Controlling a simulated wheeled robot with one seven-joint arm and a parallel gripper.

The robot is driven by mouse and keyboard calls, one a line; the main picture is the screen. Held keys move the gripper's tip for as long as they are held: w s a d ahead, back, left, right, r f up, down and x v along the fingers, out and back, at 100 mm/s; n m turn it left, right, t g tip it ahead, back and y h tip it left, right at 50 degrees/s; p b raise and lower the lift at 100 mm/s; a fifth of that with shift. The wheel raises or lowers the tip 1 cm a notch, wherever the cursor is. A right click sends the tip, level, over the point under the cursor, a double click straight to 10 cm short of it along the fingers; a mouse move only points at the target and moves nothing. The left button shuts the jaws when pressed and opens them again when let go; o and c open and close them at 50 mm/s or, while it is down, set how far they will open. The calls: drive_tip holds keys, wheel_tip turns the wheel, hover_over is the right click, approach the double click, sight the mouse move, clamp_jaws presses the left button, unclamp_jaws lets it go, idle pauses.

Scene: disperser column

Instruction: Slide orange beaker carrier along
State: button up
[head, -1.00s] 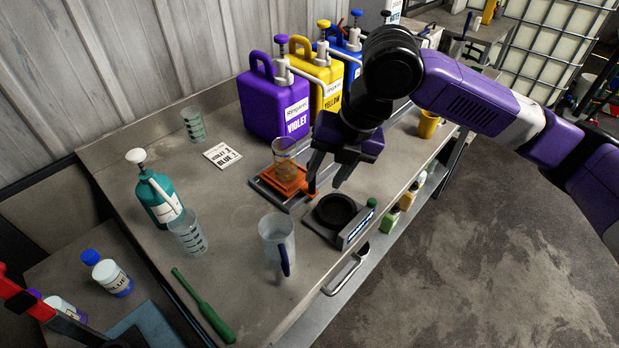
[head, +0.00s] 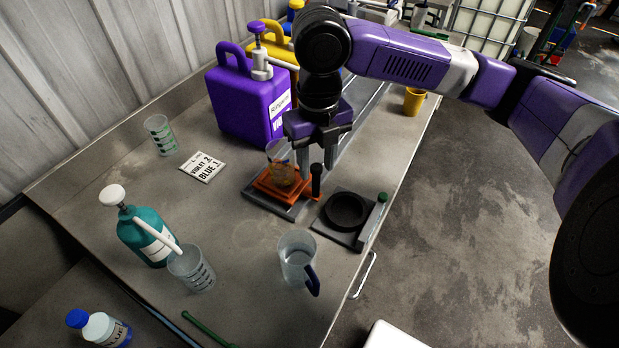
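The orange beaker carrier (head: 268,188) sits on a grey rail base on the bench. A clear beaker (head: 281,172) with some amber content stands upright on it. I cannot tell whether the fingers touch the handle.
A violet jug (head: 240,105) with a pump stands behind the carrier, a yellow jug (head: 262,55) beyond it. A scale with a black round plate (head: 346,210) lies to the right. A clear pitcher (head: 297,262) stands in front. A card (head: 202,167) lies left.

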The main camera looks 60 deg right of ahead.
sight(316, 183)
drive_tip(key=shift+f, duration=3.2)
clamp_jaws()
